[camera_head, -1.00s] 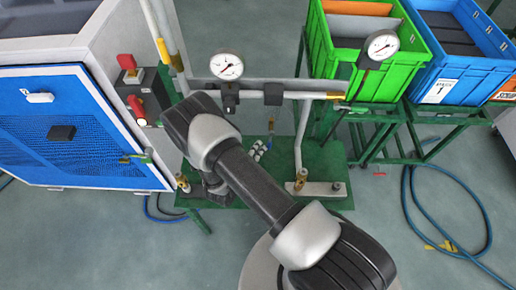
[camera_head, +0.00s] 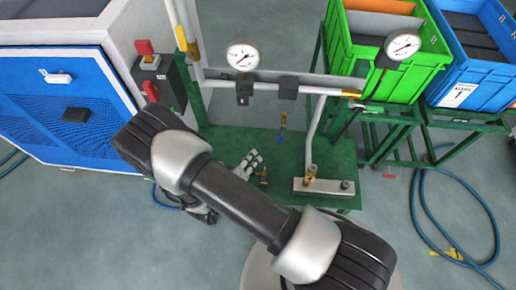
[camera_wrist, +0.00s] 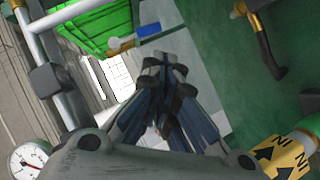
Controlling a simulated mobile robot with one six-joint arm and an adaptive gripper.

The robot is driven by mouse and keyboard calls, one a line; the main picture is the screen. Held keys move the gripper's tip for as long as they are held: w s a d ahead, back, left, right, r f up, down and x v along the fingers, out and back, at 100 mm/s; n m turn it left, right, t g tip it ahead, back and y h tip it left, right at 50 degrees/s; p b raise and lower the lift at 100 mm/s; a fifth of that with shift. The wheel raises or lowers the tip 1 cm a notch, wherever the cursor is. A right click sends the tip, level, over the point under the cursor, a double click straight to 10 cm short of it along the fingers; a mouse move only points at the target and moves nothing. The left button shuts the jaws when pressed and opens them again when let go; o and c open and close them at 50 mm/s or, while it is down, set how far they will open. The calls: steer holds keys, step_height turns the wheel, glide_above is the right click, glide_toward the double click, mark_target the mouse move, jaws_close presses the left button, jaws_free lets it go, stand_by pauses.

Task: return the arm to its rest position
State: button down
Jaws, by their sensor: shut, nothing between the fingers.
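My arm (camera_head: 240,205) reaches from the bottom right of the head view toward the left, bent at an elbow. In the wrist view my gripper (camera_wrist: 164,75) is shut, its fingers together and nothing between them.
A pipe frame carries two gauges (camera_head: 242,56) and (camera_head: 402,44). A blue cabinet (camera_head: 60,110) with red switches (camera_head: 150,91) stands left. Green (camera_head: 385,75) and blue (camera_head: 470,80) crates stand right. A blue hose (camera_head: 420,215) lies on the open floor at right.

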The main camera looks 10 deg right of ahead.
steer(key=shift+s+a+r, duration=0.1)
steer(key=shift+a, duration=0.05)
steer(key=w+a+r+m+g+y, duration=0.1)
steer(key=w+a+r+m+y, duration=0.2)
steer(key=w+a+r+y, duration=0.55)
step_height(320, 180, up, 18)
steer(key=s+a+g+y, duration=0.1)
steer(key=y, duration=0.3)
steer(key=s+d+r+n+g, duration=0.2)
steer(key=s+d+r, duration=0.4)
steer(key=s+r, duration=0.45)
steer(key=s+d+h, duration=0.1)
steer(key=s+d, duration=0.4)
steer(key=s, duration=0.2)
steer(key=s+d+m+g+h, duration=0.1)
steer(key=s+d, duration=0.3)
steer(key=s, duration=0.4)
steer(key=shift+d+r, duration=0.2)
steer(key=shift+d, duration=0.15)
